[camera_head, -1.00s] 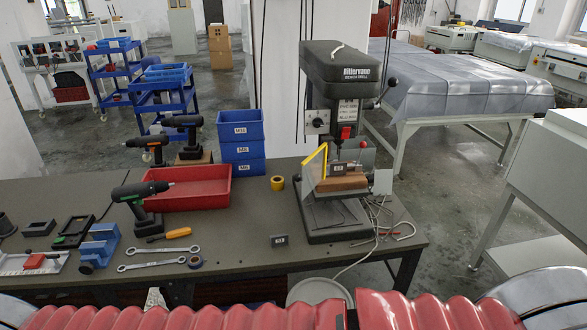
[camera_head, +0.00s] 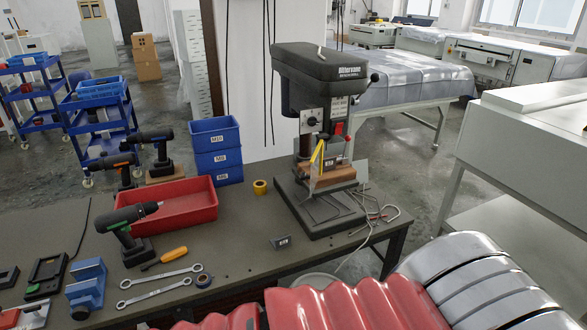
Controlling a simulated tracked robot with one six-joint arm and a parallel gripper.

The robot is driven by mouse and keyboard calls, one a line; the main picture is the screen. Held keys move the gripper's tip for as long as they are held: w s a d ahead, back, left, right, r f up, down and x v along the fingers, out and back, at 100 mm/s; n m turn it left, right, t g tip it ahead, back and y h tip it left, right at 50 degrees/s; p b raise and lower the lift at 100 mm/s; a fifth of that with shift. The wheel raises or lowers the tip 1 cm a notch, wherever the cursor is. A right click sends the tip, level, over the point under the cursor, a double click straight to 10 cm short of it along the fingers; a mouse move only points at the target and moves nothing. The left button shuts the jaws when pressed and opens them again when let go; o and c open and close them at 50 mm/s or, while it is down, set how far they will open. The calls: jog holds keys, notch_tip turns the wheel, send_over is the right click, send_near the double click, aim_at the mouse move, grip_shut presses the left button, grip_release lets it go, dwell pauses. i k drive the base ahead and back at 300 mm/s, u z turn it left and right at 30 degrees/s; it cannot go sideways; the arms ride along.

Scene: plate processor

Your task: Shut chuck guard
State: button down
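A dark grey bench drill press (camera_head: 318,110) stands at the right end of the workbench. Its chuck guard (camera_head: 317,164) is a clear panel with a yellow edge, standing at the front left of the chuck area. The chuck itself is hard to make out behind it. A brown block (camera_head: 336,178) with a small dark label lies on the drill's table below. I cannot tell from this distance how far the guard is swung. My gripper is not in view.
The workbench (camera_head: 225,245) holds a red tray (camera_head: 172,206), cordless drills (camera_head: 125,222), wrenches (camera_head: 160,283), yellow tape (camera_head: 260,187) and blue bins (camera_head: 216,150). Cables (camera_head: 378,218) lie right of the drill press. A light cabinet (camera_head: 535,140) stands at the right.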

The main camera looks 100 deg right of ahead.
aim_at(317, 160)
jog(key=u, duration=0.1)
jog(key=i, duration=0.45)
jog(key=z, duration=4.25)
